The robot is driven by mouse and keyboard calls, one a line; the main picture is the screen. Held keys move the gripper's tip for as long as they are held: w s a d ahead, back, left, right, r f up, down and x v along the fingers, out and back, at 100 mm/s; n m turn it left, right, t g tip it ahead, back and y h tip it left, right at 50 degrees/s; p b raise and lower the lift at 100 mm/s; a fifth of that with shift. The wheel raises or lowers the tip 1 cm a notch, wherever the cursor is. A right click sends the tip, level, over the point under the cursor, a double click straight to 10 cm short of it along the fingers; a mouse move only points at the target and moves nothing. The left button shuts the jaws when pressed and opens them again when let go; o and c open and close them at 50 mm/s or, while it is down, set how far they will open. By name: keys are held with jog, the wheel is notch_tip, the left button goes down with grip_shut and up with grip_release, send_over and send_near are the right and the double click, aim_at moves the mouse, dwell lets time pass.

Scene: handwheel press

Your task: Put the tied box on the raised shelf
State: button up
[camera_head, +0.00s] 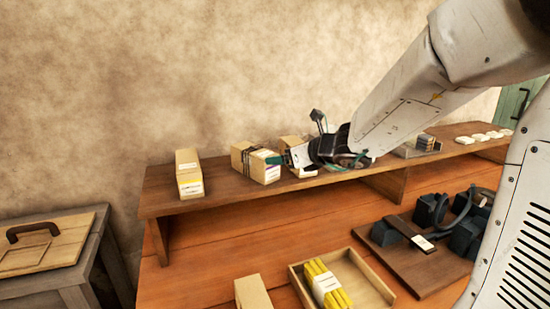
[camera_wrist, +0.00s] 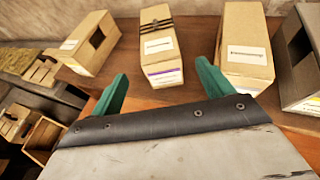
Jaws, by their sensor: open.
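The tied box (camera_head: 255,163) is a tan carton with dark bands around it and a pale label. It stands upright on the raised shelf (camera_head: 225,196), between two other cartons. In the wrist view the tied box (camera_wrist: 160,48) shows dark bands near its top and a purple stripe low on its front. My gripper (camera_head: 305,160) is at shelf height, just right of the tied box in the head view. Its green fingers (camera_wrist: 161,70) are spread apart and empty, one toward each side of the box's front. I cannot tell whether a finger touches the box.
A plain carton (camera_head: 189,174) stands left on the shelf; another (camera_wrist: 246,48) stands close right of the tied box. Below are a tray (camera_head: 374,291) with a yellow bundle, and a dark device on a board (camera_head: 418,262). A side table (camera_head: 75,284) stands left.

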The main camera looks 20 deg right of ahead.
jog(key=s+a+r+n+g+y, duration=0.1)
jog(key=s+a+n+g, duration=0.35)
jog(key=s+n, duration=0.55)
jog(key=s+a+n+g+y, duration=0.1)
jog(key=s+a+n+g, duration=0.2)
jog(key=s+a+n, duration=0.55)
jog(key=s+d+f+n+g+h, duration=0.2)
jog(key=s+d+n, duration=0.3)
jog(key=s, duration=0.3)
jog(key=s+d+f+n+g+h, duration=0.1)
jog(key=s+d+n+g+h, duration=0.1)
jog(key=s+d+n+h, duration=0.3)
jog(key=s+d+n, duration=0.1)
jog(key=s+n, duration=0.2)
jog(key=s, duration=0.1)
jog(key=shift+s+d+f, duration=0.2)
jog(key=shift+s+f, duration=0.05)
jog(key=shift+f, duration=0.1)
